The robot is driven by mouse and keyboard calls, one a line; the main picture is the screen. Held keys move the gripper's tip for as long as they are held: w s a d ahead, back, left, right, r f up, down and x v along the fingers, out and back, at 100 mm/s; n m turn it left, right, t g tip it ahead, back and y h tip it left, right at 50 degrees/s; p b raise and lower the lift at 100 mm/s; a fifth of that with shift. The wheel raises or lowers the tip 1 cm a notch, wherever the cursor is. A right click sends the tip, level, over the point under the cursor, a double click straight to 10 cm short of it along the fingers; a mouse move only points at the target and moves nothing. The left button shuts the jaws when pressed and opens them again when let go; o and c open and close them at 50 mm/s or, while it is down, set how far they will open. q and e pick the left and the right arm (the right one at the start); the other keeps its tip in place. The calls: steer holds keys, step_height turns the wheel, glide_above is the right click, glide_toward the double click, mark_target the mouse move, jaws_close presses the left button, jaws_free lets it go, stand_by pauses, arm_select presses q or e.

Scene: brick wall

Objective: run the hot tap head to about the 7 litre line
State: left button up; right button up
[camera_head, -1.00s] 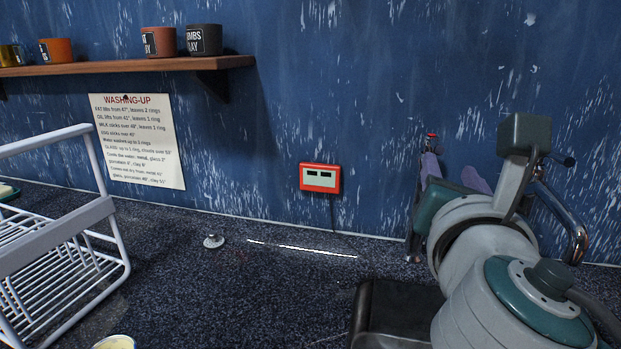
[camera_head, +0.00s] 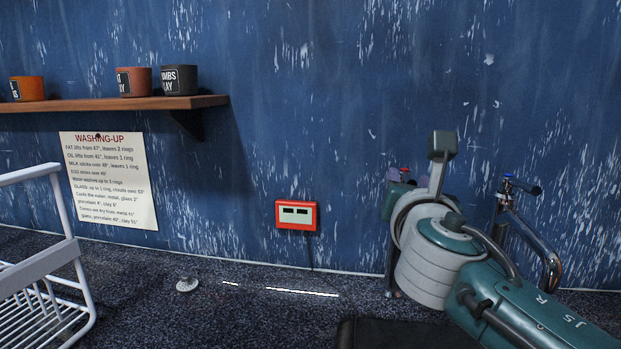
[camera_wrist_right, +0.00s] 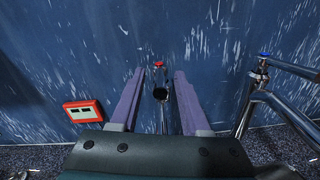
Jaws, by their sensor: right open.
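The hot tap has a red top (camera_wrist_right: 158,64) and a dark round end (camera_wrist_right: 160,94) facing the right wrist camera. Its red top also shows small near the wall in the head view (camera_head: 404,170). My right gripper (camera_wrist_right: 158,76) is open, with one purple finger on each side of the tap head; I cannot tell whether either touches it. In the head view the right gripper (camera_head: 404,178) is partly hidden behind my wrist. The black sink edge (camera_head: 375,335) shows low in the head view; its inside, the water and any litre lines are out of view. My left gripper is out of view.
The blue-topped tap (camera_head: 508,176) and its chrome pipe stand right of my right arm. A red display box (camera_head: 296,215) is on the wall. A white rack (camera_head: 60,262) stands left, below a washing-up notice (camera_head: 110,180) and mug shelf (camera_head: 110,103). The middle counter is mostly clear.

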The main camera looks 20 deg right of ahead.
steer(key=shift+c, duration=0.3)
jaws_close()
stand_by(1.0)
